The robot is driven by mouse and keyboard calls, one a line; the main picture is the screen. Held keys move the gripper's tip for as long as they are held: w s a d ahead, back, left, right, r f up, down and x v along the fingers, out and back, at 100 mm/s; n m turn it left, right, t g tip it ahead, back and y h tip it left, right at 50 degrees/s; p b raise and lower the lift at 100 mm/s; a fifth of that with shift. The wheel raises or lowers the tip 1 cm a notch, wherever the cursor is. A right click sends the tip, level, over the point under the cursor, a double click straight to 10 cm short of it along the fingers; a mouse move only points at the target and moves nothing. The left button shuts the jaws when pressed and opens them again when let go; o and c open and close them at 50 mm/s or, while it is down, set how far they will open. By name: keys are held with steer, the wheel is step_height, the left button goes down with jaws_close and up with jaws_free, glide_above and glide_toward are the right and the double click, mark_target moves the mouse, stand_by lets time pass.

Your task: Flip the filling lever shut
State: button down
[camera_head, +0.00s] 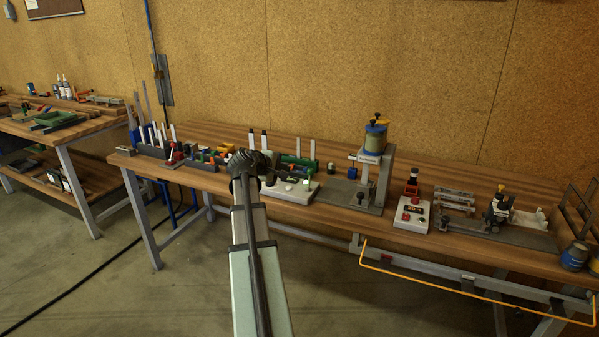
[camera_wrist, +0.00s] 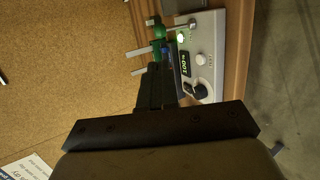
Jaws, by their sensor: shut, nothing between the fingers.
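The box has a lit green lamp, a small display and a dark round knob (camera_wrist: 199,90). Green fittings (camera_wrist: 158,32) and light rods stand beside the box, close past the fingertips; contact cannot be told. In the head view the same white box (camera_head: 291,193) sits on the bench with a green cylinder (camera_head: 298,161) behind it. My dark wrist covers its left side, and the fingers are not clear there. I cannot tell which part is the filling lever.
The wooden bench (camera_head: 335,208) is crowded. Further right are a white box with red buttons (camera_head: 411,215) and a metal fixture (camera_head: 500,215). Small parts and racks (camera_head: 205,158) lie left.

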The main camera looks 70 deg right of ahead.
mark_target(308, 172)
steer(key=x, duration=1.4)
steer(key=shift+a, duration=0.1)
steer(key=shift+s+d, duration=0.1)
steer(key=shift+d, duration=1.2)
steer(key=shift+a+f, duration=0.35)
steer(key=shift+a, duration=0.5)
steer(key=d+r+v, duration=0.1)
steer(key=r+v, duration=0.1)
steer(key=v, duration=1.2)
steer(key=shift+d, duration=0.15)
